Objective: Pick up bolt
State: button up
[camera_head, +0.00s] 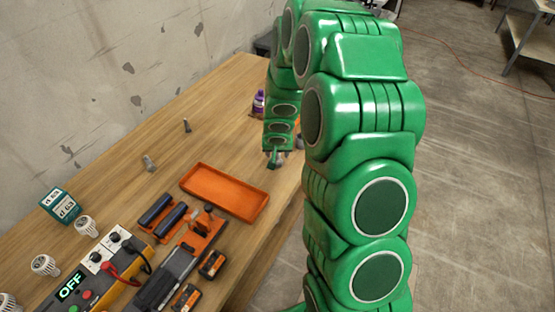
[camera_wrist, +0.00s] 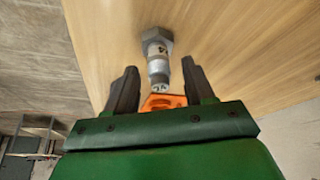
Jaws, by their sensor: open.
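A grey metal bolt (camera_wrist: 157,52) with a hex head and a marked pale band shows in the wrist view. Its head is toward the top of the picture and its shaft end points down to the gap between my fingers. My gripper (camera_wrist: 158,90) is open, with one dark finger on each side of the shaft end, and no clear contact shows. In the head view my gripper (camera_head: 274,161) is low over the right part of the wooden table, and the bolt there is mostly hidden. Two other bolt-like pieces, a nearer one (camera_head: 148,163) and a farther one (camera_head: 186,125), stand left of it.
An orange tray (camera_head: 222,191) lies on the table (camera_head: 225,110), nearer than my gripper. A purple bottle (camera_head: 258,104) stands just beyond my gripper. An orange object (camera_wrist: 163,102) shows between my fingers. Tools, bulbs and a panel reading OFF (camera_head: 70,287) crowd the near end.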

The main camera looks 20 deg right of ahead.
aim_at(278, 164)
grip_shut()
jog(key=shift+r, duration=0.1)
dwell(0.4)
jog(key=shift+r, duration=1.5)
jog(key=shift+s+r, duration=0.7)
jog(key=shift+r, duration=0.1)
jog(key=s+a+r, duration=0.1)
jog(key=s+r, duration=0.7)
jog(key=s, duration=0.4)
jog(key=shift+s+r, duration=0.15)
jog(key=shift+s, duration=0.15)
